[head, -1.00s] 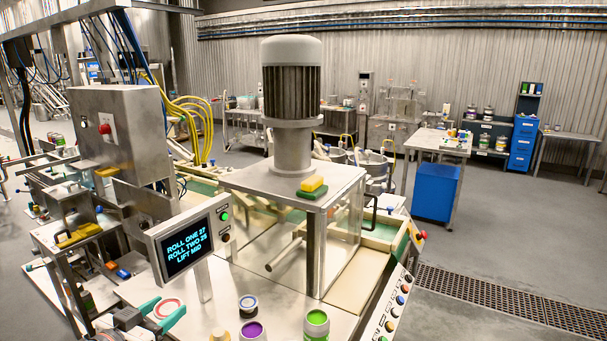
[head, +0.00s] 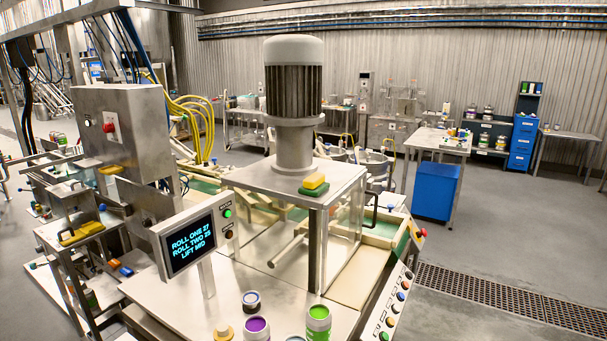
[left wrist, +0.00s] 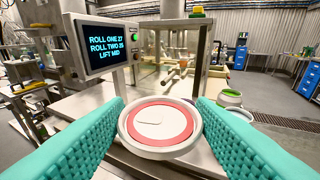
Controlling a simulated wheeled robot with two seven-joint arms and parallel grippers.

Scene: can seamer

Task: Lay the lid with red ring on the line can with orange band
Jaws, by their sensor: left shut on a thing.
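Neither the lid nor the left gripper shows in the head view. My right gripper is in neither view. I cannot pick out an orange band on any can.
The display panel (head: 188,244) rises at the left. The clear-walled seamer housing (head: 342,240) stands behind. Bare steel tabletop (head: 225,285) lies between.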

